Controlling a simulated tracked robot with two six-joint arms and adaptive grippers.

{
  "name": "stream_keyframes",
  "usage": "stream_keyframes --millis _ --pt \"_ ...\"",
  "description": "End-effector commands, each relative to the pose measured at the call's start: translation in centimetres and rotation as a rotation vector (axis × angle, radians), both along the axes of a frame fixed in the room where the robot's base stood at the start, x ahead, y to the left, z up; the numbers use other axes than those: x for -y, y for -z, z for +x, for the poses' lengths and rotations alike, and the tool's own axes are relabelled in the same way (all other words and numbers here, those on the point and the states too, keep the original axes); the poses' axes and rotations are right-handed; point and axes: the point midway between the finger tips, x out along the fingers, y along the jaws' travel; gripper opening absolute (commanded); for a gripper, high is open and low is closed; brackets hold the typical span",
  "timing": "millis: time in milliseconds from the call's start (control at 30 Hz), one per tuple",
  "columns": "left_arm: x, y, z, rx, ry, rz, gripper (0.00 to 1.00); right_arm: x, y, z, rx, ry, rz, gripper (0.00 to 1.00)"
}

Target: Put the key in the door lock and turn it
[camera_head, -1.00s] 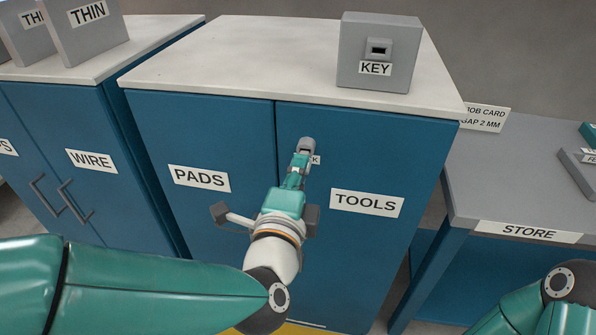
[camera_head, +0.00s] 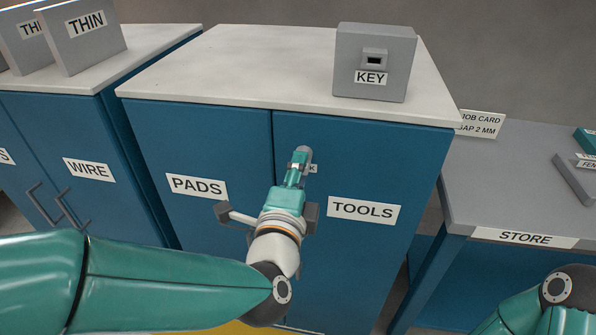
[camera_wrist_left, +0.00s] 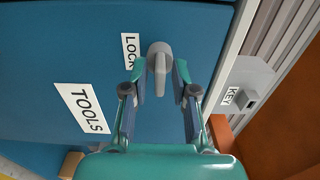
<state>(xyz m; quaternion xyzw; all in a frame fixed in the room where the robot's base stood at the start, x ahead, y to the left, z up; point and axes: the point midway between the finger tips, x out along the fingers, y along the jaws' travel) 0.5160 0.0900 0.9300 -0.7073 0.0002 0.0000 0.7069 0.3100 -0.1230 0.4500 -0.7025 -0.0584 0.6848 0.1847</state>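The TOOLS door (camera_head: 400,170) is closed. A grey piece with a round head and a narrow stem (camera_wrist_left: 161,60) sits at the lock beside the LOCK label (camera_wrist_left: 130,50); I cannot tell where lock ends and key begins. It also shows in the head view (camera_head: 305,156). My left gripper (camera_wrist_left: 160,78) is at the door, its fingers on either side of the stem, with gaps visible between them. The KEY holder (camera_head: 376,62) on the cabinet top has a dark, empty-looking slot. My right gripper is out of view; only part of its arm shows.
The PADS door (camera_head: 190,140) is on the left of the same cabinet. The WIRE cabinet (camera_head: 80,135) stands further left, with THIN panels (camera_head: 88,45) on top. The grey STORE bench (camera_head: 520,190) is at right. The cabinet top left of the holder is clear.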

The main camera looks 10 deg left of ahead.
Motion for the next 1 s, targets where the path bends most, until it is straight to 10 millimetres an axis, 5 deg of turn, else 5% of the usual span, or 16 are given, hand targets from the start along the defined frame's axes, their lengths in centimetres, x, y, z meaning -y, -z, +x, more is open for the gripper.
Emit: stream_keyframes --millis 467,700,800,1000 --pt "0.0 0.0 -0.6 0.0 0.001 0.0 0.38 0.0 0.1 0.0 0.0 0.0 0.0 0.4" --pt "0.0 0.2 -3.7 0.002 0.003 -0.001 0.38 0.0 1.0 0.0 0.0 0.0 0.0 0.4" --pt "0.0 1.0 -3.4 0.004 0.0 -0.004 0.38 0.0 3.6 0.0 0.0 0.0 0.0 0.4" --pt "0.2 0.1 -7.5 0.004 0.006 -0.001 0.38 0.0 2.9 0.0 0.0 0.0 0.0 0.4"
